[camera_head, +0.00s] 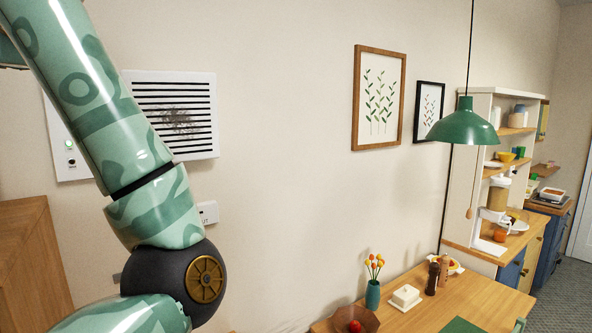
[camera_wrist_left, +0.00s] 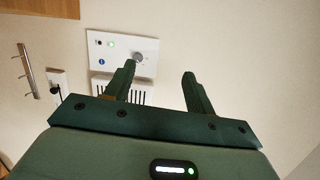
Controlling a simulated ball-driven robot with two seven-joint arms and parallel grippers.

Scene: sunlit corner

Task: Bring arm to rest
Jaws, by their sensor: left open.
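My left arm, patterned in green, comes in from the left in the head view and bends at a dark elbow joint. Its gripper is outside the head view. In the left wrist view my left gripper (camera_wrist_left: 158,80) is open and empty, its two dark green fingers apart. I cannot tell how far the fingertips are from the panel. My right gripper is in neither view.
A white wall vent (camera_head: 205,146) with dark slats is beside my arm. A wooden cabinet (camera_head: 30,262) stands at left. Wall in the middle is clear.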

